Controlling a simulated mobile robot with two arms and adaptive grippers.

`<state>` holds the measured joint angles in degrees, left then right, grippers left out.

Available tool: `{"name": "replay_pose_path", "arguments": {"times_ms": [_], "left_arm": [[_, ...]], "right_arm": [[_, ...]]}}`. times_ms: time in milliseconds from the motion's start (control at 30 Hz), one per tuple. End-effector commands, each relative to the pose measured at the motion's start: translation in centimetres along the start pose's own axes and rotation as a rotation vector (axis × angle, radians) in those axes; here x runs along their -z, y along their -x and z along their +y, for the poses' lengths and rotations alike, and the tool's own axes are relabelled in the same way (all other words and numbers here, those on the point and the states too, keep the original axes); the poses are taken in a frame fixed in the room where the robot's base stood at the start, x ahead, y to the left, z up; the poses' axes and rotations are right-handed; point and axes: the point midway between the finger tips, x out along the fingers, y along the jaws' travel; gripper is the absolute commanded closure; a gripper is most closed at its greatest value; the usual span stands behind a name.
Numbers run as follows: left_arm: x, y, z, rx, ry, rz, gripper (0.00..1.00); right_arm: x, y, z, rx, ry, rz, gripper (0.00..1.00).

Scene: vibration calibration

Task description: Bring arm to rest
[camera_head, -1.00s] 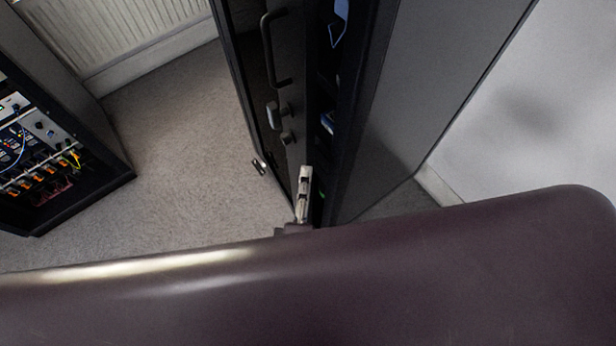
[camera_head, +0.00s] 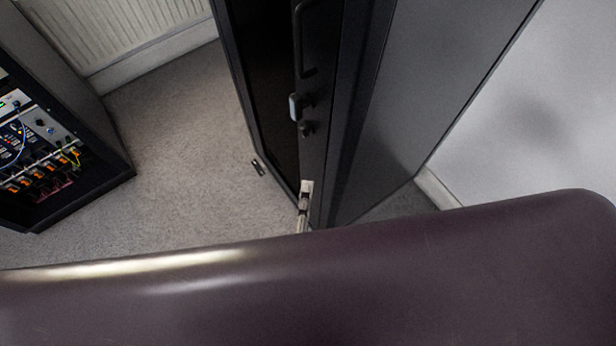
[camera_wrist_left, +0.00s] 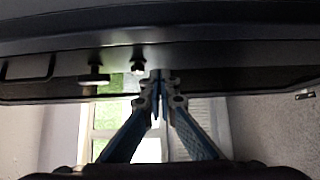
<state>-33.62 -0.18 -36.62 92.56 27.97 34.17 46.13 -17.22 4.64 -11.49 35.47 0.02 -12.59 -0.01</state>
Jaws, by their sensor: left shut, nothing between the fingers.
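My left gripper (camera_head: 305,193) shows just above the edge of my dark arm in the head view, at the lower part of the tall dark cabinet's door (camera_head: 270,90). Its fingers are shut and empty. In the left wrist view the two blue-and-grey fingers meet at their tips (camera_wrist_left: 160,82), close to the door's frame; whether they touch it I cannot tell. The door has a long bar handle (camera_head: 301,40) and a small latch (camera_head: 296,108), and looks closed against the cabinet (camera_head: 440,90). My right gripper is not in view.
An open equipment rack (camera_head: 75,110) with cables stands at the left. A radiator (camera_head: 130,25) is behind it. Grey carpet (camera_head: 185,140) lies free between rack and cabinet. A pale wall (camera_head: 550,120) is at the right. My arm hides the lower view.

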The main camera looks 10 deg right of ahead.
Motion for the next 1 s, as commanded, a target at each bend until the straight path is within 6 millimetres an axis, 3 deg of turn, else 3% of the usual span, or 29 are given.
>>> {"name": "replay_pose_path", "arguments": {"times_ms": [100, 333, 500, 767, 867, 967, 1000], "left_arm": [[0.0, 2.9, -0.1, 0.004, -0.001, -0.003, 1.0], [0.0, 7.0, -0.1, 0.002, 0.0, -0.002, 1.0], [0.0, 8.3, 0.0, 0.0, 0.001, -0.001, 1.0], [0.0, 8.5, -0.1, 0.002, -0.004, -0.002, 1.0], [-0.1, 8.4, -2.1, 0.034, -0.064, -0.03, 1.0], [-0.1, 8.5, -6.8, 0.116, -0.209, -0.098, 1.0], [0.1, 8.6, -9.4, 0.162, -0.288, -0.135, 1.0]], "right_arm": [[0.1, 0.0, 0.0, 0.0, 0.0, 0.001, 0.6], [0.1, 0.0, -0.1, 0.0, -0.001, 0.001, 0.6], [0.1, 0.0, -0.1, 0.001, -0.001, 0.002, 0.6], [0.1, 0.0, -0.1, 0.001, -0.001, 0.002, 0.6], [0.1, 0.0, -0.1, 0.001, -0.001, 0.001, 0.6], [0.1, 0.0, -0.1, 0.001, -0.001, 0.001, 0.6], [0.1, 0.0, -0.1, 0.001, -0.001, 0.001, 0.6]]}}
